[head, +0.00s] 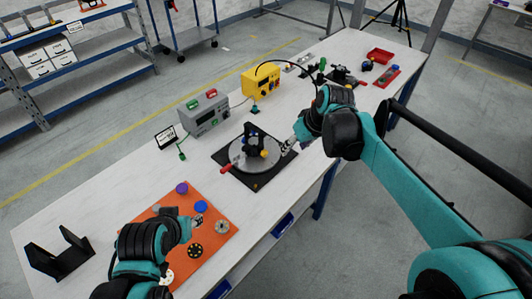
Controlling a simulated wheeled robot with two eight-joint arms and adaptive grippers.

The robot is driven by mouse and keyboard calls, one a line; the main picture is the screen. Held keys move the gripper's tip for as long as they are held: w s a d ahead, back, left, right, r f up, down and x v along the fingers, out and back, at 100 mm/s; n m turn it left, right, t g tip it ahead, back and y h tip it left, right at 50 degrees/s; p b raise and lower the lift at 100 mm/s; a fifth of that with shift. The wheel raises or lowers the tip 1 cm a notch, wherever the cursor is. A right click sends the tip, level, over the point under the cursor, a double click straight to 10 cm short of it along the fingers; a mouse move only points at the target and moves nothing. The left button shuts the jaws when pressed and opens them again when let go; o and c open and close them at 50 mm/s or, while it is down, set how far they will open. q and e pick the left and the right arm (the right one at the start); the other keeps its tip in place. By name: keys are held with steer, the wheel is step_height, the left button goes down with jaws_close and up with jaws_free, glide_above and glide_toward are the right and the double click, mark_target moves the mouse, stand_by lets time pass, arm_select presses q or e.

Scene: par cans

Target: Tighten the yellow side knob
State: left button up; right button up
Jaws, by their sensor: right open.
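A grey round disc (240,167) lies on a black square base plate (222,156) in the middle of the table. A black upright fixture (249,138) stands on the disc. A small yellow knob (264,153) shows at the fixture's right side. My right gripper (287,147) is open just right of the yellow knob, over the plate's right edge; I cannot tell whether it touches anything. My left gripper (199,219) is low over the orange mat (216,238), close to a blue knob (201,206); its jaws are too small to judge.
A red handle (226,168) sticks out at the disc's left. A grey box (205,115) and a yellow box (262,82) stand behind the plate. A black bracket (58,258) stands at the front left.

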steer(key=w+a+f+n+g+y, duration=0.1)
steer(key=w+f+n, duration=0.1)
steer(key=w+f, duration=0.5)
steer(key=n+g+y+b, duration=0.1)
steer(key=n, duration=0.1)
glide_toward(266, 153)
steer(key=f, duration=0.2)
steer(key=b+x, duration=0.1)
steer(key=x, duration=0.1)
steer(key=b+x, duration=0.1)
steer(key=x, duration=0.1)
steer(key=b+x, duration=0.1)
steer(key=x, duration=0.2)
steer(key=shift+w+a+r, duration=0.1)
steer(key=shift+w+a, duration=0.05)
steer(key=shift+a, duration=0.2)
steer(key=shift+g, duration=0.3)
jaws_close()
